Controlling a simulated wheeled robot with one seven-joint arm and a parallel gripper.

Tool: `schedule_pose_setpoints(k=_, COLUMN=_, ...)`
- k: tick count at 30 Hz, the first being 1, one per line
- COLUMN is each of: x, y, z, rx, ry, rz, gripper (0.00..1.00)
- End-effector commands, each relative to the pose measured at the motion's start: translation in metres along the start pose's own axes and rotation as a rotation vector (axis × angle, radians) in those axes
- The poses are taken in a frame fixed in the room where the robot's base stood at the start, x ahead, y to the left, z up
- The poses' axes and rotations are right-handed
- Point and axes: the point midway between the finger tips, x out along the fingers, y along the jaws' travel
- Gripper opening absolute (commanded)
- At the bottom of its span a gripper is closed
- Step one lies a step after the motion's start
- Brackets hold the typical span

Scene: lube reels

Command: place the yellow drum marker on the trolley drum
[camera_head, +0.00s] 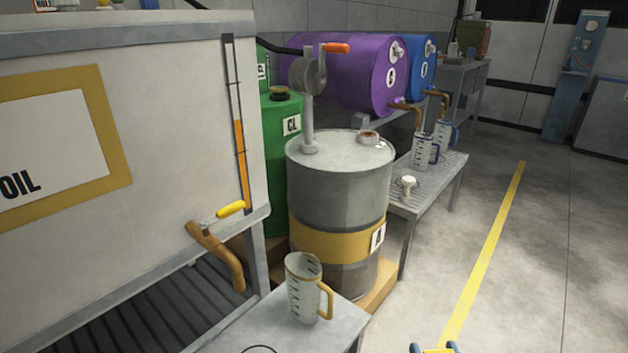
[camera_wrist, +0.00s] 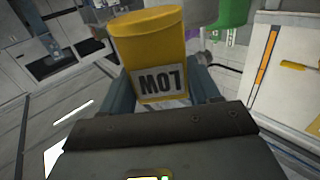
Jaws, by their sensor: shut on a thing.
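The yellow marker (camera_wrist: 152,45) is a rounded yellow piece with a pale label that reads LOW upside down in the wrist view. My gripper (camera_wrist: 166,88) is shut on it, with a blue-grey finger on each side. In the head view only the blue tips of my gripper (camera_head: 434,349) show at the bottom edge, with a bit of yellow between them. A grey drum (camera_head: 340,195) with a yellow band and a hand pump on its top stands upright on a low wooden base. Its top has free room around the pump and cap. I see no wheels under it.
A jug (camera_head: 304,288) stands on a low metal table (camera_head: 345,325) in front of the drum. A white oil tank (camera_head: 150,160) with a tap is at left. Purple (camera_head: 365,75) and blue (camera_head: 420,68) drums lie behind. The floor at right is clear.

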Motion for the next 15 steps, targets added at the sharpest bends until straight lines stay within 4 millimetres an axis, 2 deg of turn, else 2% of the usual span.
schedule_pose_setpoints(k=1, x=-0.001, y=0.001, z=-0.01, rx=0.002, ry=-0.004, rz=0.0, gripper=0.27)
schedule_pose_setpoints(k=15, x=-0.018, y=0.001, z=-0.019, rx=0.002, ry=0.003, rz=0.006, gripper=0.27)
